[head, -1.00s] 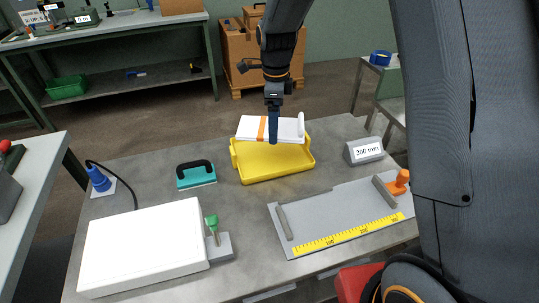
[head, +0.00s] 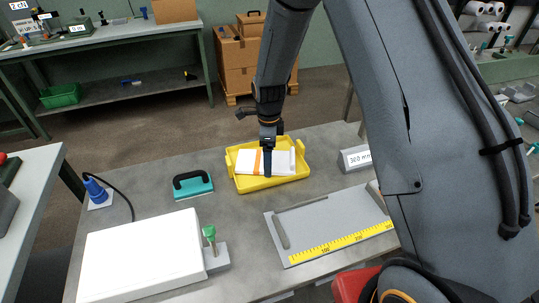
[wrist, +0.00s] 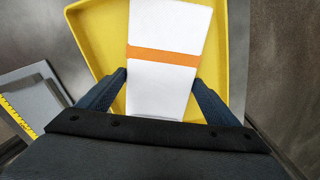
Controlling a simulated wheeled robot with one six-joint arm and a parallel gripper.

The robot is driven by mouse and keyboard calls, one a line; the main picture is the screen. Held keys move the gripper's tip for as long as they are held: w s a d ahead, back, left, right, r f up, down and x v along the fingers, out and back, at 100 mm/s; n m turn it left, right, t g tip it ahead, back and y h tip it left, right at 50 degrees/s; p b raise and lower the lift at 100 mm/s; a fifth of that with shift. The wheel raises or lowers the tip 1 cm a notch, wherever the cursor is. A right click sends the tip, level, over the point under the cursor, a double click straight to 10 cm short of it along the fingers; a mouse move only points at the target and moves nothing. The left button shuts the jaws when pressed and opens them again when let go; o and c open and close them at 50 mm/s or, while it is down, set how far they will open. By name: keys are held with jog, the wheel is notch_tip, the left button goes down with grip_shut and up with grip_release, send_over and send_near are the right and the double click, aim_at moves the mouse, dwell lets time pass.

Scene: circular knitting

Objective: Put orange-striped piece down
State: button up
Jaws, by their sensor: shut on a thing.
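The orange-striped piece (head: 279,162) is a white folded piece with an orange band across it. It lies level inside the outline of the yellow tray (head: 303,154) in the head view. My gripper (head: 268,168) is shut on it from above, close to the band. In the wrist view the piece (wrist: 168,22) sits between the two blue fingers of my gripper (wrist: 158,92), with the yellow tray (wrist: 238,50) around and below it. I cannot tell whether its underside touches the tray floor.
A white box (head: 140,255) is at the front left, a grey measuring board (head: 325,225) with a yellow scale at the front right. A sign block (head: 356,158) stands right of the tray. Bare table surrounds the tray.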

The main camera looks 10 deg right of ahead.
jog(key=shift+f, duration=0.15)
jog(key=o, duration=1)
notch_tip(320, 180, up, 12)
jog(key=b, duration=0.3)
jog(key=s+d+n, duration=0.3)
jog(key=s+n, duration=0.3)
jog(key=s, duration=0.1)
jog(key=s+d+n, duration=0.4)
jog(key=s+n, duration=0.3)
jog(key=s+d+r+n+t, duration=0.1)
jog(key=s+d+n, duration=0.3)
jog(key=s+n, duration=0.3)
jog(key=shift+s+r, duration=0.1)
jog(key=shift+s, duration=0.25)
